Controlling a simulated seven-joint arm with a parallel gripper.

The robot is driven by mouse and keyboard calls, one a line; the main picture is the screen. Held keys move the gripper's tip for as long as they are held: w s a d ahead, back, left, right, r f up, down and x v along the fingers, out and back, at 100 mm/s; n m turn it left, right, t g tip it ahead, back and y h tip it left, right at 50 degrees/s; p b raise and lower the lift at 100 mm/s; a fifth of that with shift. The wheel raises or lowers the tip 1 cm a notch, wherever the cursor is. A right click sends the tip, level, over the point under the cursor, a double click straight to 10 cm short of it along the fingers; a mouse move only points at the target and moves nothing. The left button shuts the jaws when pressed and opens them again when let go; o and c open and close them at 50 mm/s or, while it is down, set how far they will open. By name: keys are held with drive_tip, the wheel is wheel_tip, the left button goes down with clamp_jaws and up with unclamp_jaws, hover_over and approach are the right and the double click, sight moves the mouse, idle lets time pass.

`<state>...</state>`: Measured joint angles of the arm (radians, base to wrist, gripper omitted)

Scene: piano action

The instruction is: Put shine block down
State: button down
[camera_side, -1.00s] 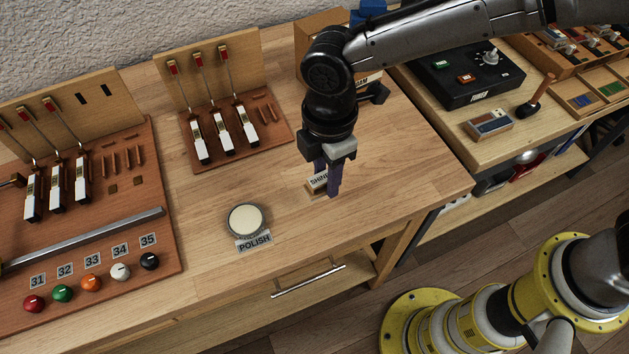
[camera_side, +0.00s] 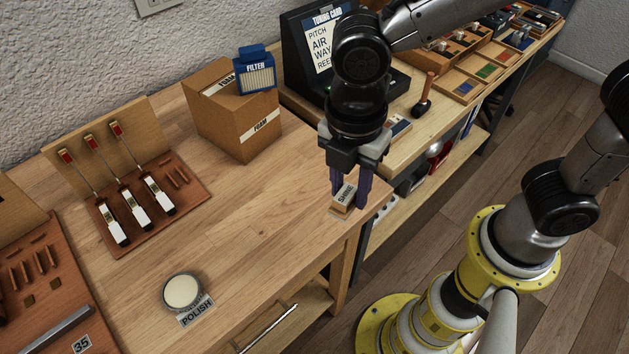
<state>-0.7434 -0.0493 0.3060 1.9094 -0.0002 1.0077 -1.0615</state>
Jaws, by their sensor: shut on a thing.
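The shine block (camera_side: 343,196) is a small tan block with a pale label reading SHINE. It sits between the two purple fingers of my gripper (camera_side: 349,200), near the right front corner of the wooden bench (camera_side: 255,215). My gripper points down and is shut on the block. The fingers cover part of the block's sides. I cannot tell whether its underside touches the bench top.
A round polish tin (camera_side: 183,291) with a POLISH label stands toward the bench front. A cardboard FOAM box (camera_side: 235,120) with a blue filter (camera_side: 256,70) stands behind. A key board (camera_side: 140,190) lies left. The bench between them is clear.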

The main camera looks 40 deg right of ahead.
drive_tip(key=d+m, duration=0.2)
drive_tip(key=d, duration=1)
hover_over(321, 176)
drive_tip(key=shift+m, duration=0.3)
wheel_tip(321, 176, down, 9)
drive_tip(key=shift+s+r, duration=0.15)
drive_tip(key=shift+f, duration=1.65)
drive_tip(key=shift+f, duration=0.15)
drive_tip(key=c, duration=0.5)
unclamp_jaws()
drive_tip(key=shift+c, duration=0.2)
